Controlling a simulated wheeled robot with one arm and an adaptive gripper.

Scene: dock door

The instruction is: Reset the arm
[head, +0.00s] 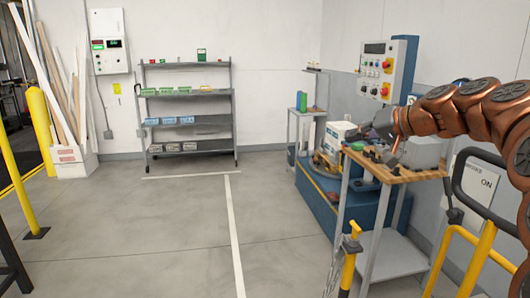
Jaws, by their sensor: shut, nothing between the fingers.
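My copper-coloured arm (465,105) reaches in from the right edge of the head view. My gripper (378,127), dark grey, is at the arm's left end. It is shut and empty, and appears above the wooden-topped bench. Its fingertips are small and hard to make out against the things behind. No object is seen held by it.
A wooden-topped bench (408,174) with small items stands below my arm. A control panel (382,70) is on the wall behind. Yellow rails (462,235) stand at lower right. A shelf rack (190,127) stands at the back. The middle floor is clear.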

